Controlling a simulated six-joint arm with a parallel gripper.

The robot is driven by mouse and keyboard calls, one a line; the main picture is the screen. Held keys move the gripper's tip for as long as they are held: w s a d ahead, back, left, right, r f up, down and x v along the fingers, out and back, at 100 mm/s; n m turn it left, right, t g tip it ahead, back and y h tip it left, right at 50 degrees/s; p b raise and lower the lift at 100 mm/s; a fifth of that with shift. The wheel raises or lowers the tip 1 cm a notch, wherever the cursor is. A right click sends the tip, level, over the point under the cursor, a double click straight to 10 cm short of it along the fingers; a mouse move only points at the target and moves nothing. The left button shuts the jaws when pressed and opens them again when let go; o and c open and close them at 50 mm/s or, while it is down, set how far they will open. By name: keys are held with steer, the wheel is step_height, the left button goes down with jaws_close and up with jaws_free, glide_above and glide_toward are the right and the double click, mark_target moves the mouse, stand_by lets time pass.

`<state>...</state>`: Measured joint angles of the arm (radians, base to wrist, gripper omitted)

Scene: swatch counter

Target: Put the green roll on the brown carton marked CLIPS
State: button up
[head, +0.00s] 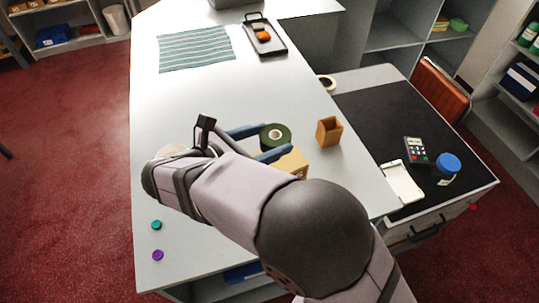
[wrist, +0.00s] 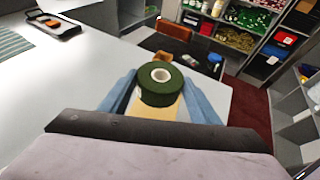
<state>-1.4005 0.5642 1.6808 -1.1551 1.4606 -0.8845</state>
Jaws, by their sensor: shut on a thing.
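The green roll (head: 275,137), with a pale core, is between the blue fingers of my gripper (head: 280,140), which is shut on it. In the wrist view the roll (wrist: 161,82) is upright between both fingers, its top ring showing. A tan-brown carton (head: 293,164) shows just below the roll in the head view, partly hidden by a finger and my arm. In the wrist view a strip of the carton (wrist: 146,109) shows under the roll. I cannot read its marking, and cannot tell whether the roll touches it.
A small open brown box (head: 329,132) stands right of the roll. A striped cloth (head: 196,48) and a black tray (head: 265,38) lie at the far end. Teal (head: 156,225) and purple (head: 158,255) discs lie near the left edge. The counter's middle is clear.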

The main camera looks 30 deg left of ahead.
steer(key=shift+f+p, duration=0.85)
steer(key=shift+f, duration=2.4)
steer(key=shift+f, duration=0.15)
steer(key=o, duration=1.1)
steer(key=shift+s+a+r+b, duration=0.25)
steer(key=shift+s+b, duration=0.15)
steer(key=shift+s, duration=0.1)
steer(key=b+v, duration=0.3)
steer(key=v, duration=0.8)
steer(key=shift+r+b, duration=0.15)
steer(key=shift+b, duration=0.2)
steer(key=shift+w, duration=0.15)
